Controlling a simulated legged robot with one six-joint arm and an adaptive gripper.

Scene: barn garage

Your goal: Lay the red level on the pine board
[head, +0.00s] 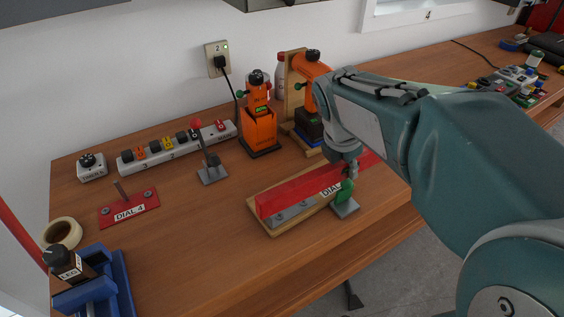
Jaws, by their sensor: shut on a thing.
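The red level (290,194) is a long red bar lying lengthwise along the pine board (272,232), in the middle of the table. The board's pale edges show around its left end and front. My gripper (347,172) is at the right part of the level and shut on it. My arm hides part of the level's right end. I cannot tell whether the level touches the board or is slightly above it. Grey round pieces (280,216) show along the level's front side.
A green-handled piece on a grey plate (345,209) stands close in front of the board. A grey stand with a red knob (212,174), an orange device (260,130) and a power strip (178,147) are behind. A red DIAL 4 plate (128,209) lies left.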

